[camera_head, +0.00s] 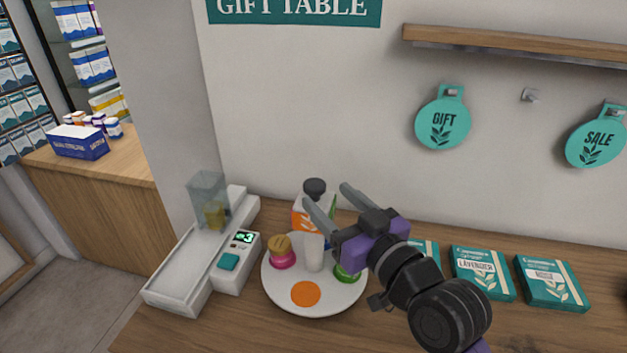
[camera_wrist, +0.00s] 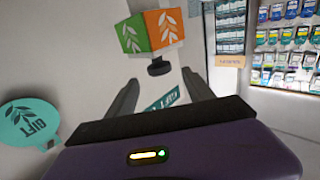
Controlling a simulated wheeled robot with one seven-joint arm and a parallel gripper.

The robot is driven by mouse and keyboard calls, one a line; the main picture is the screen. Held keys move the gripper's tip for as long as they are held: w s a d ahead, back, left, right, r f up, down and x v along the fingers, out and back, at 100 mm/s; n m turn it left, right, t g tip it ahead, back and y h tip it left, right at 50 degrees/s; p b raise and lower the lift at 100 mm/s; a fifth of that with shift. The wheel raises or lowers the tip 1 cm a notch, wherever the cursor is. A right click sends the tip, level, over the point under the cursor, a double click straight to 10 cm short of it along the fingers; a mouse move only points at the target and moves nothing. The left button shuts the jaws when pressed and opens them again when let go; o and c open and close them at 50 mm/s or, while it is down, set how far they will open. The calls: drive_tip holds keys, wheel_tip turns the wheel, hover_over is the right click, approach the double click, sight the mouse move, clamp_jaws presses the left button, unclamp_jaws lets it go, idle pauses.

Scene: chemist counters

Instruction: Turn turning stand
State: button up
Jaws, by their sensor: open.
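The turning stand (camera_head: 330,302) is a round white plate on the wooden counter, with a white post (camera_head: 314,254) at its middle. On it are a pink piece with a tan knob (camera_head: 281,252), a flat orange disc (camera_head: 306,293) and a green piece (camera_head: 346,273), partly hidden by my gripper. An orange and green box (camera_head: 301,217) with a black knob (camera_head: 315,187) shows behind the post; the wrist view shows the box (camera_wrist: 165,28) and knob (camera_wrist: 158,67) inverted. My gripper (camera_head: 325,194) is open and empty above the stand; its fingers (camera_wrist: 160,77) point toward the knob.
A white device with a tray (camera_head: 180,285), clear bin and display reading 3 stands close left of the stand. Teal boxes (camera_head: 482,273) lie to the right. The wall is behind, with hanging teal tags (camera_head: 443,122) and a wooden shelf (camera_head: 520,45).

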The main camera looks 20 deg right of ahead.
sight(320, 190)
drive_tip(key=w, duration=0.4)
drive_tip(key=w+a+p, duration=0.1)
drive_tip(key=w, duration=0.1)
clamp_jaws()
idle(0.3)
